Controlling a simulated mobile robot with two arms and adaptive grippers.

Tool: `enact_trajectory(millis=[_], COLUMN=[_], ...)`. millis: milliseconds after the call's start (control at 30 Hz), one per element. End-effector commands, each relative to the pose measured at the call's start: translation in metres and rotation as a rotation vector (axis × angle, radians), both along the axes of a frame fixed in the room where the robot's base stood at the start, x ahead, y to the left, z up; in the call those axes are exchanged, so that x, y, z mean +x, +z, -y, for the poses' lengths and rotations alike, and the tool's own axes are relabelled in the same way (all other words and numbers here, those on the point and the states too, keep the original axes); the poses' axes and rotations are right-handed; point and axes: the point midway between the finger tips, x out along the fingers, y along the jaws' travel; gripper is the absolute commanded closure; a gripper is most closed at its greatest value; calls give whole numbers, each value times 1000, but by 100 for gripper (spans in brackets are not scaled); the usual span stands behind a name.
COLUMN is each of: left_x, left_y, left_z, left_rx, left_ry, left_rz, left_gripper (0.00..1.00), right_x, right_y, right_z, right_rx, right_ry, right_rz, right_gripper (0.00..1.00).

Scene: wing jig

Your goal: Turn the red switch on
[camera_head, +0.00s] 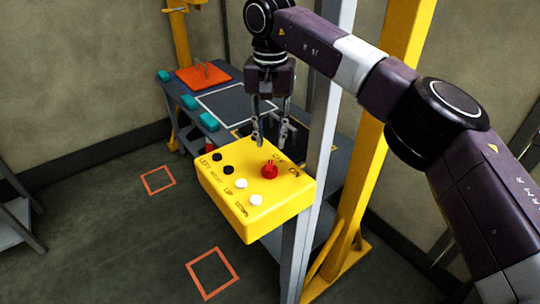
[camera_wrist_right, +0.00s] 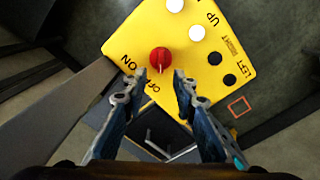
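The red switch (camera_head: 269,170) is a round knob on top of a yellow control box (camera_head: 238,205), by the OFF and ON labels. In the right wrist view the red switch (camera_wrist_right: 160,59) shows a pale pointer line directed towards the OFF label. My right gripper (camera_head: 271,142) hangs above the box, just behind the switch in the head view. In the wrist view its two fingers (camera_wrist_right: 160,75) are apart, with a gap between them and the switch just beyond the tips. Nothing is held. Whether the tips touch the box is unclear. My left gripper is out of view.
Black buttons (camera_head: 228,170) and white buttons (camera_head: 255,199) sit close to the switch on the box. A grey post (camera_head: 318,150) and a yellow column (camera_head: 375,130) stand to its right. A grey table (camera_head: 160,95) with an orange plate (camera_head: 203,75) lies behind.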

Motion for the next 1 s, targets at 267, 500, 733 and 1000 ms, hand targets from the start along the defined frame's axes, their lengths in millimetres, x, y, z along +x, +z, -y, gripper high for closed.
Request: enact_trajectory(millis=[267, 500, 733, 1000], left_x=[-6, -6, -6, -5], left_y=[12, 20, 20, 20], left_z=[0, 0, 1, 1], left_rx=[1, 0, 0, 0], left_ry=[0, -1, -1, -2], left_rz=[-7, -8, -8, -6], left_gripper=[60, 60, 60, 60], right_x=[-1, -1, -1, -1], right_y=[-40, -69, -76, -76], right_z=[1, 0, 0, 0], right_rx=[-1, 2, 2, 2], right_ry=[0, 1, 0, 0], right_rz=[-7, -6, -3, -3], right_gripper=[74, 74, 74, 90])
